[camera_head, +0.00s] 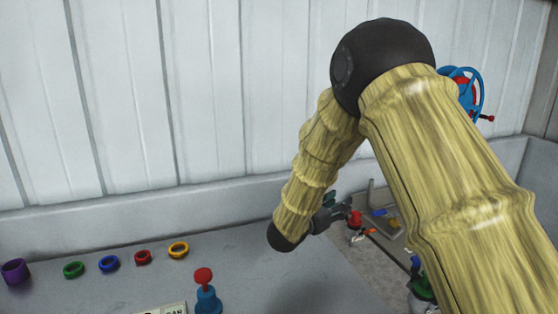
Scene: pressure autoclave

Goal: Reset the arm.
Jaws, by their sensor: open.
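My arm, in a yellow wood-grain finish, reaches up from the lower right in the head view, bends at a black elbow, and comes down to a black wrist near the middle. My gripper (340,211) is small and dark at the end of that wrist, pointing right. It is open, and I see nothing held in it. A small red part (355,218) shows just right of the fingertips; I cannot tell whether they touch.
On the grey table (225,250) stand a purple cup (14,271), green (74,269), blue (109,263), red (143,257) and yellow (178,250) rings, and a blue piece with a red knob (204,276). A blue wheel (478,92) shows behind my arm. Small parts lie right of the table.

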